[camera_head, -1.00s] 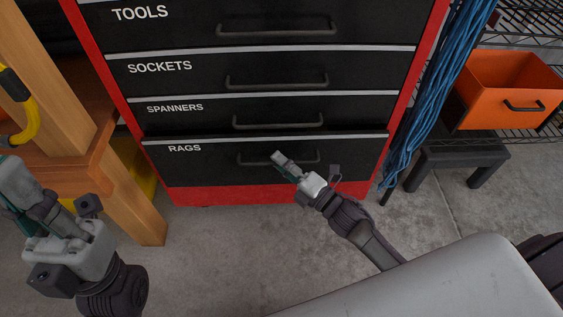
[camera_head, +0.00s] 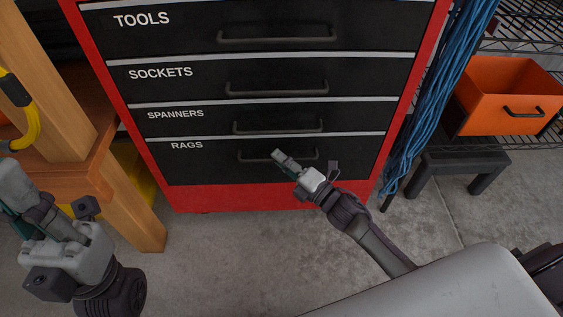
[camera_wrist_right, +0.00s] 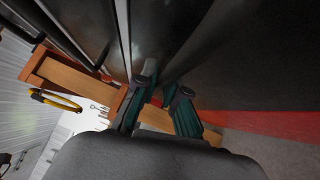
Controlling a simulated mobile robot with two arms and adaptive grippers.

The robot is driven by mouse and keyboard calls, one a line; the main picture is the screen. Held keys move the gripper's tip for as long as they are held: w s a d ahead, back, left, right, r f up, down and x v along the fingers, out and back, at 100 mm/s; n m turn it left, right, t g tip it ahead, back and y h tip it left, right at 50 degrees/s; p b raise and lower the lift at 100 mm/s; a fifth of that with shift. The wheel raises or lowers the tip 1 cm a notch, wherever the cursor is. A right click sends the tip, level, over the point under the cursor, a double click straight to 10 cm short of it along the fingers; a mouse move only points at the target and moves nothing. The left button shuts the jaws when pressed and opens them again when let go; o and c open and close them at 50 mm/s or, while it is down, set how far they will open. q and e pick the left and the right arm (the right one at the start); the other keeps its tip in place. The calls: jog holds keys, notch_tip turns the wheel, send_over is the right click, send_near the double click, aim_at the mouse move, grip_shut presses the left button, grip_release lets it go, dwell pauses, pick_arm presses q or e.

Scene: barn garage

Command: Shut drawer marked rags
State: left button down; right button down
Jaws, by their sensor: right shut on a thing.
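The rags drawer (camera_head: 205,168) is the lowest black drawer of a red tool cabinet, with the label RAGS at its upper left. Its front looks flush with the drawers above, and no gap shows over its silver top strip. My right gripper (camera_head: 284,160) is shut on the dark bar handle (camera_head: 250,157) of this drawer, near the handle's middle. In the right wrist view the fingers (camera_wrist_right: 163,92) are against the dark drawer front, and the handle is hard to make out between them. My left gripper (camera_head: 15,195) hangs at the lower left, away from the cabinet; its jaw opening is unclear.
The tools, sockets and spanners drawers (camera_head: 175,90) above look shut. A wooden bench (camera_head: 130,215) stands left of the cabinet. Blue cables (camera_head: 425,110) hang at its right, beside a dark stool (camera_head: 455,162) and an orange bin (camera_head: 510,95). Concrete floor in front is clear.

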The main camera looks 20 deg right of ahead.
jog(key=c, duration=1.2)
grip_release()
jog(key=shift+w+d, duration=0.1)
jog(key=shift+w, duration=0.15)
jog(key=v, duration=1.2)
jog(key=shift+s, duration=0.1)
jog(key=shift+r, duration=0.1)
